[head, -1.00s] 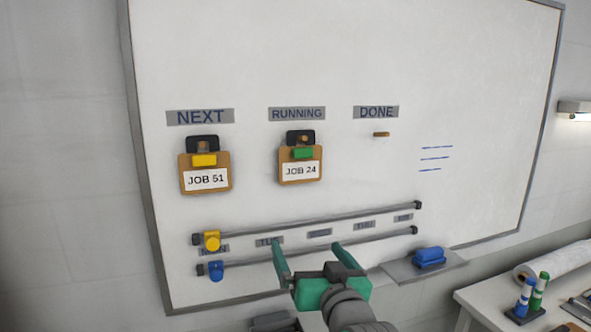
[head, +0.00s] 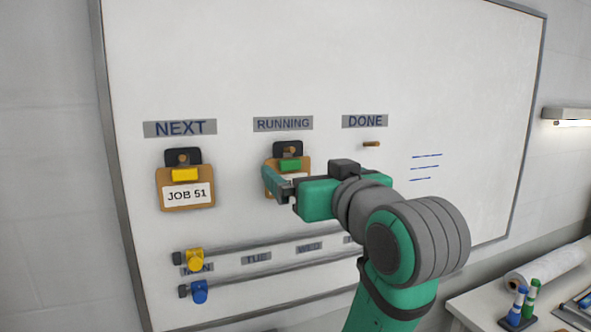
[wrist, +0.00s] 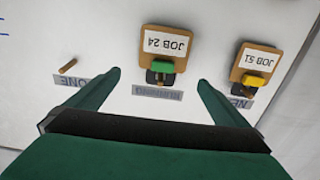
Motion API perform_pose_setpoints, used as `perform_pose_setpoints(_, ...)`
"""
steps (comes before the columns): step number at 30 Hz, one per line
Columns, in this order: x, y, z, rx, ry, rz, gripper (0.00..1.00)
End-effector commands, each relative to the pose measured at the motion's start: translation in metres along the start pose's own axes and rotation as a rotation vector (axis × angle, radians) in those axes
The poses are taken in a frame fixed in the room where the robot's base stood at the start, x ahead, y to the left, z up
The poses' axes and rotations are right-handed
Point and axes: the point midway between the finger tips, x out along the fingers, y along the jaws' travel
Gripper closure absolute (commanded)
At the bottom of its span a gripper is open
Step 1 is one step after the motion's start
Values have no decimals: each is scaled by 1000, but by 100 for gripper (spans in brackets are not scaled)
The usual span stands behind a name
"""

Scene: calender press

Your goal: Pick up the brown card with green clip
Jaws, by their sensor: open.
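The brown card with the green clip (head: 290,165) hangs on a peg under the RUNNING label, partly hidden behind my gripper in the head view. In the wrist view the card (wrist: 167,42) appears upside down with its JOB 24 label, and its green clip lies toward my gripper. My gripper (wrist: 158,77) is open and empty, with one finger to each side of the card's line. In the head view my gripper (head: 285,185) is raised in front of the card. Whether a finger touches it cannot be told.
A brown card with a yellow clip (head: 186,185), JOB 51, hangs under NEXT to the left. A bare peg (head: 371,144) sticks out under DONE. Rails with yellow (head: 194,260) and blue (head: 200,291) knobs run below. A table with markers (head: 523,300) stands at right.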

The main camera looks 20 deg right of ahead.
Motion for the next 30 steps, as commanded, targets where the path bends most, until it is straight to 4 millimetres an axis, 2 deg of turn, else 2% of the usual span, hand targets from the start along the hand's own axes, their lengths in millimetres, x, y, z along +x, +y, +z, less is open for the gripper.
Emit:
perform_pose_setpoints(3, 14, -3, 1, -1, -2, -4, 0)
perform_pose_setpoints(10, 27, 4, 4, 0, -3, 7, 0)
perform_pose_setpoints(18, 61, 8, 7, 0, -1, 13, 0)
perform_pose_setpoints(28, 68, 7, 7, -1, 0, 11, 0)
perform_pose_setpoints(30, 68, 7, 7, -1, 0, 11, 17)
